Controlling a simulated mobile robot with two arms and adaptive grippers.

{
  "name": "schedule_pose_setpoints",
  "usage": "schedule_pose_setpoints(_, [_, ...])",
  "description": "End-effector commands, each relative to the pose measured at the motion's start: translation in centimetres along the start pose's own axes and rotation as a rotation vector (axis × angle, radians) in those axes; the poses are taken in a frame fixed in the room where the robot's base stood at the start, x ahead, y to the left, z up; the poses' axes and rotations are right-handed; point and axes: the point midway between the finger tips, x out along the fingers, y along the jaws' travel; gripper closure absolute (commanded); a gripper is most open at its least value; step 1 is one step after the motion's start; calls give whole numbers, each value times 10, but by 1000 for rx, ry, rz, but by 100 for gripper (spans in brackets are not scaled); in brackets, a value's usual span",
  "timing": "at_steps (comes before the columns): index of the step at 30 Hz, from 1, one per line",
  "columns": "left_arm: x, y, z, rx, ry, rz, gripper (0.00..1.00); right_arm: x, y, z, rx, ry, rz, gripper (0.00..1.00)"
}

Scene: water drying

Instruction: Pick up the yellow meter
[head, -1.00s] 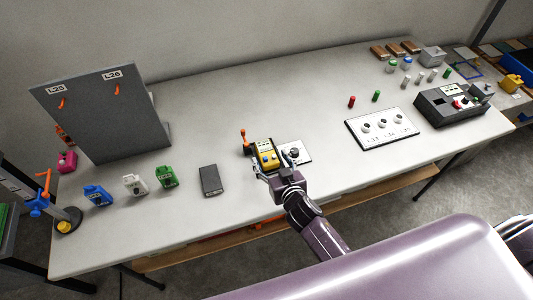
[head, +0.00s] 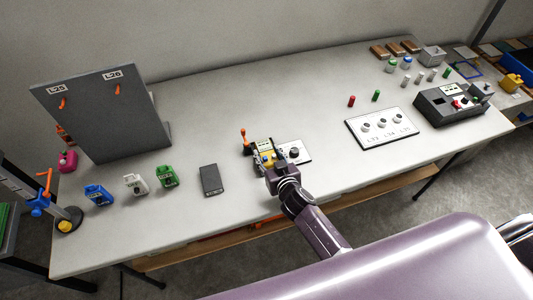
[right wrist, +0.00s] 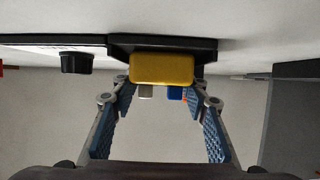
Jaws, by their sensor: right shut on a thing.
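The yellow meter (head: 264,146) sits on a dark stand near the middle of the table's front part. In the right wrist view its yellow end (right wrist: 162,68) shows between my blue-padded fingers. My right gripper (head: 268,161) is shut on the meter and partly hides it in the head view. The meter still appears to be at its stand; I cannot tell whether it is raised. My left gripper is not in view.
A white plate with a dark knob (head: 294,152) is just right of the meter. An orange-handled lever (head: 244,138) stands left of it. A dark grey box (head: 210,180) lies further left, beside a green container (head: 167,177). A three-knob panel (head: 382,128) is at right.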

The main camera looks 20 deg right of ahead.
Motion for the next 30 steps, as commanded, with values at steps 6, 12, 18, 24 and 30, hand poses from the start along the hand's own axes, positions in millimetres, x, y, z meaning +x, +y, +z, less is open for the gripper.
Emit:
schedule_pose_setpoints(6, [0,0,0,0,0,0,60,0,0,-1,0,2,-1,91])
schedule_pose_setpoints(12, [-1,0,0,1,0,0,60,-1,0,-5,0,3,0,91])
schedule_pose_setpoints(18, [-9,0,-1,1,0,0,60,-10,0,-27,-3,6,-1,91])
schedule_pose_setpoints(24, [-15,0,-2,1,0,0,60,-30,0,-76,-1,10,-1,91])
schedule_pose_setpoints(30, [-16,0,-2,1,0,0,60,-52,0,-129,1,9,-2,91])
